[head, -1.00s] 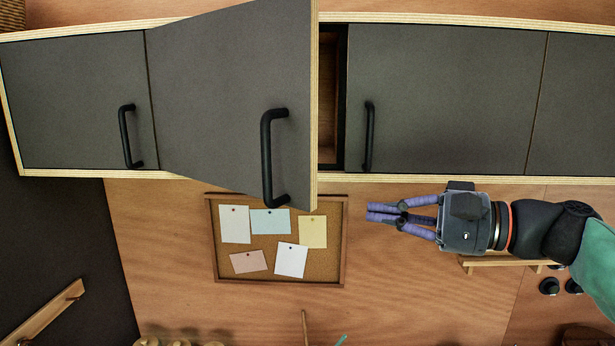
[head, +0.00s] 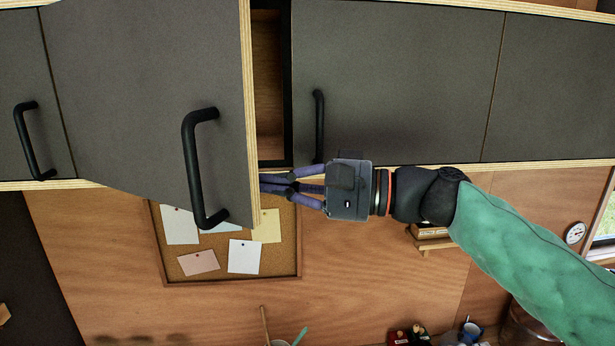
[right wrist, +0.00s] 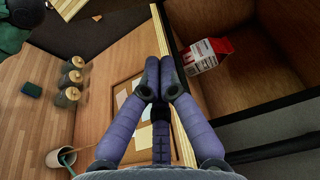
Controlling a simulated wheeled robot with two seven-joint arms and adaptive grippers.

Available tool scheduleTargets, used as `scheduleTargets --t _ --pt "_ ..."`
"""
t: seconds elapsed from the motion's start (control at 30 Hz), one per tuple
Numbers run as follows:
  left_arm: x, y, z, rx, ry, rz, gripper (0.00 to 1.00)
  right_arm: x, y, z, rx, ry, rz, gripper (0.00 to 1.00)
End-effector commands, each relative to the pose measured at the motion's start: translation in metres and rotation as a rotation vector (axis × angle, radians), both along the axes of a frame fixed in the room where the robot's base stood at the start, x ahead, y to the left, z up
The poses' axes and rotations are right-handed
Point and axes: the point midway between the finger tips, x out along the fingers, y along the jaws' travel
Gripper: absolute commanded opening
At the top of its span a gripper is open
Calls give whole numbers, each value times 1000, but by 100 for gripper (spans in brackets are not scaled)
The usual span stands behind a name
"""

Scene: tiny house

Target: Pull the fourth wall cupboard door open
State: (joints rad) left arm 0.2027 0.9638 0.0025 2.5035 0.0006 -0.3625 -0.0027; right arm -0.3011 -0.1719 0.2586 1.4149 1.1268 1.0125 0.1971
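A dark grey wall cupboard door (head: 130,100) with a black bar handle (head: 195,165) stands partly open in the head view. Its pale free edge (head: 250,90) faces right, and the cupboard's interior (head: 267,100) shows through the gap. My right gripper (head: 266,183) is shut and empty, with its fingertips by the lower part of that free edge. I cannot tell whether they touch it. In the right wrist view the fingers (right wrist: 157,75) meet below the open cupboard (right wrist: 245,95). My left gripper is out of view.
A closed door (head: 400,80) with its own handle (head: 319,125) is right of the gap. A corkboard (head: 285,262) hangs below. A red and white carton (right wrist: 207,55) sits inside the cupboard. A cup (right wrist: 62,158) stands below in the wrist view.

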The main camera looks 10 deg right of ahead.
Motion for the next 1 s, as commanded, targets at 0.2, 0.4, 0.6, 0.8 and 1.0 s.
scheduleTargets --t 0.2,0.4,0.6,0.8,1.0 --pt "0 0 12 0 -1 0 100 -11 27 2 0 -1 2 0" --pt "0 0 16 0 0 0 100 -26 35 1 1 0 0 0" --pt "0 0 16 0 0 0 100 -29 38 -1 0 1 -1 0" --pt "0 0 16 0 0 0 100 -29 37 -1 0 1 -1 0" --pt "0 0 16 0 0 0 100 -30 44 -1 0 0 1 0"
